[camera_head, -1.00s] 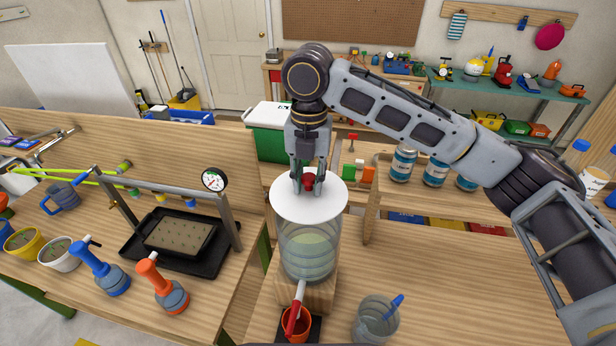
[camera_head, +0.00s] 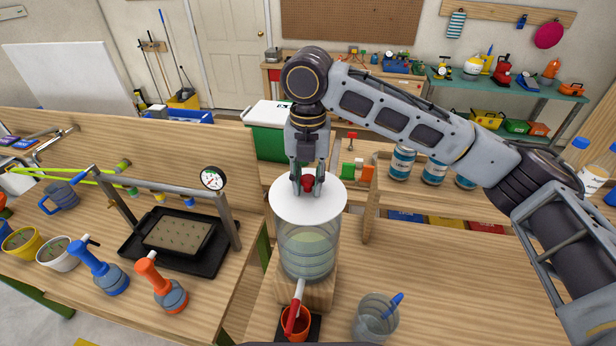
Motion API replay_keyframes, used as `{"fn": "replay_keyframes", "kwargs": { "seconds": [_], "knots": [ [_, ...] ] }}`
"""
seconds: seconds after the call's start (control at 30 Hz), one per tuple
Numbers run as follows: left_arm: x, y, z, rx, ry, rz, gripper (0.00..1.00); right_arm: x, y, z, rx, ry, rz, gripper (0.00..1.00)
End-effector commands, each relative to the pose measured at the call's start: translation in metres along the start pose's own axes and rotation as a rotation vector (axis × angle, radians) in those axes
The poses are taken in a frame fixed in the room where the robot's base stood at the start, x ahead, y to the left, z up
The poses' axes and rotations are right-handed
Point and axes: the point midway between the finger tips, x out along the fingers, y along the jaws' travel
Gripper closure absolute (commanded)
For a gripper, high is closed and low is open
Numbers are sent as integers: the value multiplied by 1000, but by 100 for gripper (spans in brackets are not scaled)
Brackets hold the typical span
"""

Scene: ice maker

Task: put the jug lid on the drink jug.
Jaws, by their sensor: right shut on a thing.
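The jug lid (camera_head: 308,212) is a white disc with a red knob. It lies flat over the top of the drink jug (camera_head: 307,250), a clear jug with pale liquid on a wooden stand. No gap shows between lid and jug rim, but the lid hides the rim, so I cannot tell how well it is seated. My right gripper (camera_head: 308,186) points down from above and is shut on the red knob. My left gripper is not in view.
A red cup (camera_head: 295,322) stands under the jug's spout. A clear pitcher (camera_head: 376,318) with a blue handle stands to the right. Blue-labelled cans (camera_head: 402,163) stand behind, under my right arm. The bench at right is clear.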

Motion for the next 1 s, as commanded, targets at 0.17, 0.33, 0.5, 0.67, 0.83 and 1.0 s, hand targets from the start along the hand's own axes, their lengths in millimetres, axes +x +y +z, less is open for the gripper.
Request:
{"fn": "replay_keyframes", "kwargs": {
  "seconds": [0.17, 0.33, 0.5, 0.67, 0.83, 1.0],
  "knots": [
    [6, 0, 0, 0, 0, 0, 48, 12, 0, 0, 0, 0, -2, 98],
    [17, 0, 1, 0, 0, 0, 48, 21, 0, 0, 0, 0, -1, 98],
    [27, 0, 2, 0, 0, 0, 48, 29, 0, 0, 0, 0, -1, 98],
    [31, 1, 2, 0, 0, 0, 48, 36, -1, 0, 0, 2, -1, 98],
    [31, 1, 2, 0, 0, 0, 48, 44, 0, 0, 1, 1, 0, 98],
    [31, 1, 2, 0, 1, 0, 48, 51, 0, 0, 1, 1, 0, 98]
  ]
}}
